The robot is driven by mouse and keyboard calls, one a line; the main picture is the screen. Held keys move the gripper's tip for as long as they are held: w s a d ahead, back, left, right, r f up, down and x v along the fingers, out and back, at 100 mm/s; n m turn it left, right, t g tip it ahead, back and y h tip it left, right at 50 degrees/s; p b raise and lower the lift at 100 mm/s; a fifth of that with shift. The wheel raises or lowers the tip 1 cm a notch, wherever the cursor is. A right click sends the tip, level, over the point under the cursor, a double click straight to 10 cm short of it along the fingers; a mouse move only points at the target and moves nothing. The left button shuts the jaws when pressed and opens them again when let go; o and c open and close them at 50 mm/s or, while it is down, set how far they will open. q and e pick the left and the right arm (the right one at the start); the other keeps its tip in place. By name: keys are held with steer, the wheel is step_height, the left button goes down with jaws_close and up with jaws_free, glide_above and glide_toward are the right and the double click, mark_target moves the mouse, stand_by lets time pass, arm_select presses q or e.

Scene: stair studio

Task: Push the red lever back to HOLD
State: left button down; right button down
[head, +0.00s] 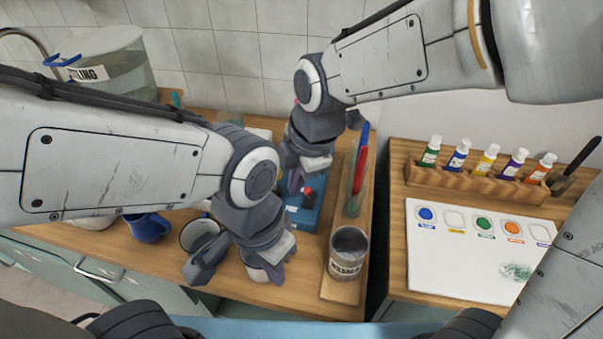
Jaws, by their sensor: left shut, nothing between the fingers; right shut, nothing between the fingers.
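A blue box (309,216) with a pale label stands on the wooden counter, partly hidden behind my arms. A small red part (308,190), which looks like the red lever, shows at the box's top beside my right gripper. Its full shape and any HOLD marking cannot be read. My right gripper (294,186) is shut and empty, pointing down at the box, close to the red part; I cannot tell whether they touch. My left gripper (196,272) is shut and empty, lower and to the left, over the counter's front beside the mugs.
A metal cup (348,250) stands on a wooden strip at the right, with red and blue long items (361,158) behind it. A blue mug (150,228) and a white mug (200,234) sit at the left. Paint bottles (487,158) and a palette (455,260) occupy the right table.

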mark_target(309, 193)
arm_select(q)
steer(key=shift+f, duration=0.4)
arm_select(e)
steer(key=shift+w+a+f+n, duration=0.15)
steer(key=shift+w+n, duration=0.3)
steer(key=shift+w+a+f+n, duration=0.1)
steer(key=shift+w+f+n, duration=0.05)
steer(key=shift+w+n, duration=0.3)
steer(key=shift+s, duration=0.1)
steer(key=w+f, duration=0.1)
steer(key=f, duration=0.2)
steer(key=w+f, duration=0.1)
steer(key=f, duration=0.1)
steer(key=w+f+p, duration=0.1)
steer(key=f, duration=0.2)
steer(key=shift+w+f, duration=0.15)
steer(key=shift+f, duration=0.2)
arm_select(q)
steer(key=shift+r, duration=0.9)
arm_select(e)
steer(key=shift+w+d+r, duration=0.1)
steer(key=shift+w+d, duration=0.25)
steer(key=shift+d, duration=0.35)
